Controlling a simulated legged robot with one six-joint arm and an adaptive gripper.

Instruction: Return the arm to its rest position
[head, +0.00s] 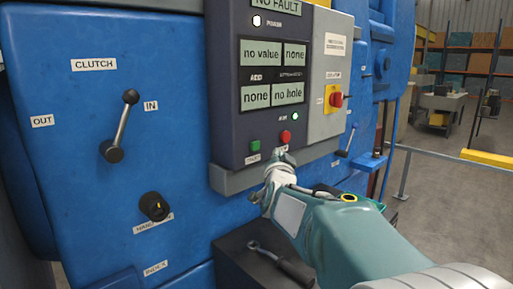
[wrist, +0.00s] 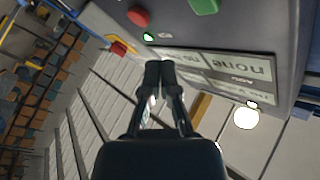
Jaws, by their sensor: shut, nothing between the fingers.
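My gripper (head: 280,161) is in front of the lower edge of the dark control panel (head: 226,130), just below its red button (head: 285,136). My teal arm reaches up to it from the lower right. In the wrist view my gripper (wrist: 160,70) has its two dark fingertips together with nothing between them. The panel appears upside down there, with the red button (wrist: 138,17) and the green button (wrist: 204,6) near the top. Whether the fingertips touch the panel cannot be told.
The blue machine (head: 150,75) fills the left, with a clutch lever (head: 123,122) and a black knob (head: 155,207) sticking out. A wrench (head: 268,252) lies on a dark box (head: 232,247) below the panel. Open floor (head: 450,200) lies to the right, beyond a railing (head: 405,175).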

